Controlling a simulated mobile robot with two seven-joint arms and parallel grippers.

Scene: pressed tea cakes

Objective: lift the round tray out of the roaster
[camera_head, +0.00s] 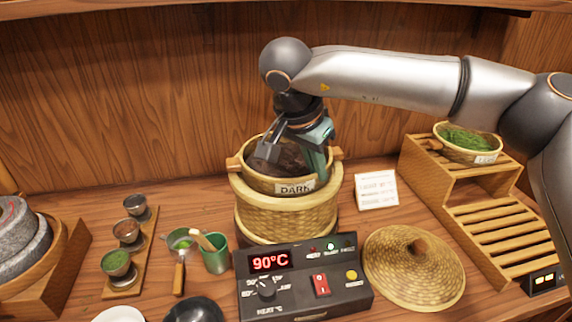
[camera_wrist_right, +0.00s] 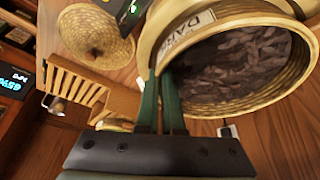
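The round tray (camera_head: 262,183) is a woven bowl with a DARK label and two wooden handles, holding dark leaves. It sits at the mouth of the woven roaster (camera_head: 285,222); I cannot tell whether it is raised off it. My right gripper (camera_head: 322,170) reaches down from above at the tray's right side. In the right wrist view the green fingers (camera_wrist_right: 163,78) are close together on either side of the wall of the tray (camera_wrist_right: 262,103), seemingly closed on it. The exact contact is partly hidden. My left gripper is not in view.
The control box (camera_head: 345,290) reading 90°C stands in front. A woven lid (camera_head: 415,285) lies at right, before a slatted wooden rack (camera_head: 490,232) holding a basket of green leaves (camera_head: 465,155). A white card (camera_head: 376,190) stands behind. Cups (camera_head: 118,262), a green pot (camera_head: 214,258) and a millstone (camera_head: 22,250) are left.

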